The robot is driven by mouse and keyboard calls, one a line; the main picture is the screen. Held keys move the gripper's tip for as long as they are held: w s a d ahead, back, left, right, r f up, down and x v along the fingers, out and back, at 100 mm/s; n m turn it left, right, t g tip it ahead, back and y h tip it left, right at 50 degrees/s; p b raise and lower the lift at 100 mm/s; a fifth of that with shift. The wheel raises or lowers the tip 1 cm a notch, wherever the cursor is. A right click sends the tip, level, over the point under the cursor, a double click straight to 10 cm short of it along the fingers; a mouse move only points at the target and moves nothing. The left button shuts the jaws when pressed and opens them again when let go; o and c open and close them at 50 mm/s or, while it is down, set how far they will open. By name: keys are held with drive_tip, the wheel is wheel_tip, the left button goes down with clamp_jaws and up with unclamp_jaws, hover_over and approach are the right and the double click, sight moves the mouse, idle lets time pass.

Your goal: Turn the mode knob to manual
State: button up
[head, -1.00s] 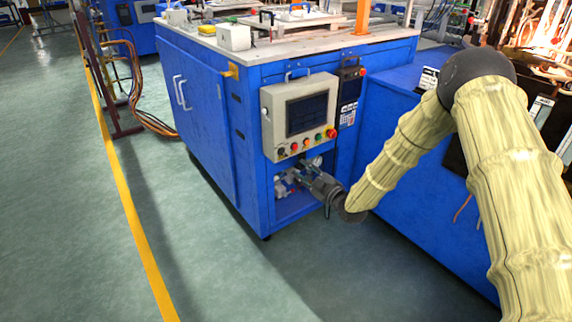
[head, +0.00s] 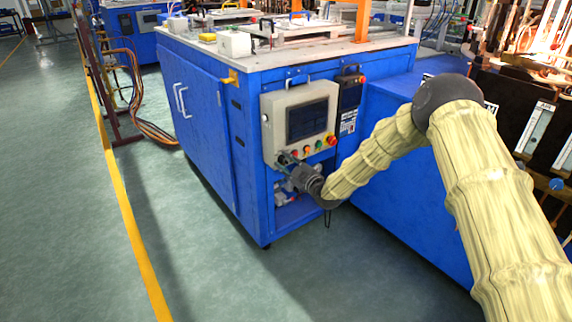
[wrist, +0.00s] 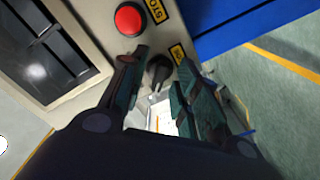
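The mode knob (wrist: 158,70) is a small black knob on the grey control panel, in the middle of the wrist view beside a small yellow label (wrist: 177,53). My gripper (wrist: 162,62) is open, with one dark finger on each side of the knob. Small gaps seem to show between fingers and knob; I cannot tell if either touches. In the head view my gripper (head: 285,160) is at the lower left corner of the control panel (head: 272,108), and it hides the knob there. I cannot read the knob's setting.
A red button (wrist: 130,19) with a yellow STOP label (wrist: 156,10) sits close to the knob. A dark screen (head: 307,119) is above the button row. The panel is on a blue cabinet (head: 205,125) with open floor (head: 200,270) in front.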

clamp_jaws()
idle(0.5)
drive_tip(key=m, duration=0.4)
drive_tip(key=shift+r+m+p, duration=0.1)
drive_tip(key=shift+m+p, duration=0.2)
drive_tip(key=shift+m, duration=2)
